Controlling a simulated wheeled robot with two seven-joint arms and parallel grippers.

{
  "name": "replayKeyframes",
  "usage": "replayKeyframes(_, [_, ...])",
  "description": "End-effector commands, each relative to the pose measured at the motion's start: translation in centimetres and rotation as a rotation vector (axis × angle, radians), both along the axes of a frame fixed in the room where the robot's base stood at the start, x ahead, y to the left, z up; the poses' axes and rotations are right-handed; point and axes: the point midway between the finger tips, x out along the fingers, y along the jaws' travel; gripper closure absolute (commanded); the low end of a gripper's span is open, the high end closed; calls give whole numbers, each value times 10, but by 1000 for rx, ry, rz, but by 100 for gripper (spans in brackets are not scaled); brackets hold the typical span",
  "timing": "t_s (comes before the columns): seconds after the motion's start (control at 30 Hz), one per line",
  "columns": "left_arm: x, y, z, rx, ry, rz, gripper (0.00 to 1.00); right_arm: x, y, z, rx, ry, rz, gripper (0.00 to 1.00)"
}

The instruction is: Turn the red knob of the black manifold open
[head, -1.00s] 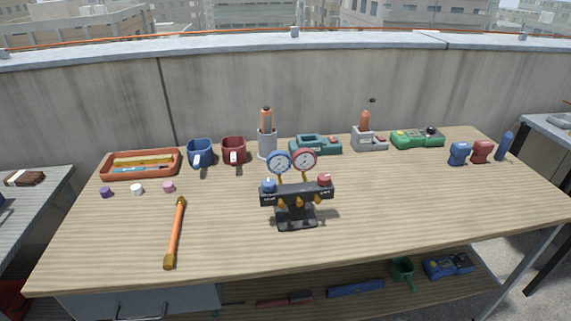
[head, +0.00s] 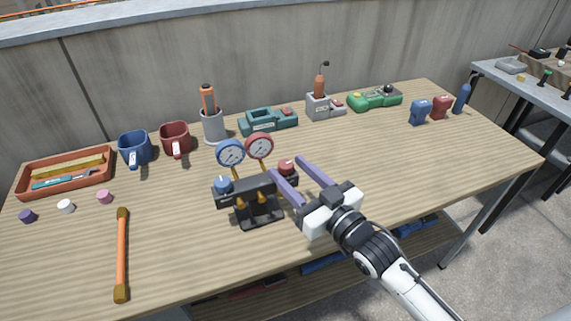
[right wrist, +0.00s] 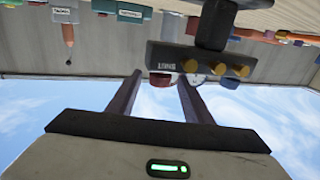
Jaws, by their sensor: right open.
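The black manifold (head: 246,190) stands upright on its stand at the middle of the wooden table. It carries a blue gauge, a red gauge, a blue knob (head: 222,184) on the left and a red knob (head: 287,165) on the right. My right gripper (head: 287,167) is open and empty, its two purple fingers pointing toward the red knob. In the right wrist view, which is upside down, the red knob (right wrist: 160,80) appears between the fingers, near their tips. I cannot tell whether a finger touches it. My left gripper is not in view.
An orange-handled bar (head: 122,255) lies on the table at the left front. An orange tray (head: 22,187), blue mug (head: 134,148), red mug (head: 175,139) and grey holder (head: 213,126) stand behind. The table to the right of my right arm is mostly clear.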

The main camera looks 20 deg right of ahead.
Motion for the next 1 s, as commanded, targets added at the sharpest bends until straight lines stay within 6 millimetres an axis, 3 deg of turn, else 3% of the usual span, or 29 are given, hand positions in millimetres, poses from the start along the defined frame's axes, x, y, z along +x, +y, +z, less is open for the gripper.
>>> replayKeyframes(0.2, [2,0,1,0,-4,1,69,21,6,0,1,1,0,54])
replayKeyframes(0.5, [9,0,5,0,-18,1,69,23,7,-1,1,1,0,54])
replayKeyframes(0.57, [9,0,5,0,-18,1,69,23,7,-1,1,1,0,61])
replayKeyframes(0.77, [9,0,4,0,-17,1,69,23,7,-1,1,1,0,94])
replayKeyframes(1.0, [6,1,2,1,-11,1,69,23,6,-1,-2,1,14,95])
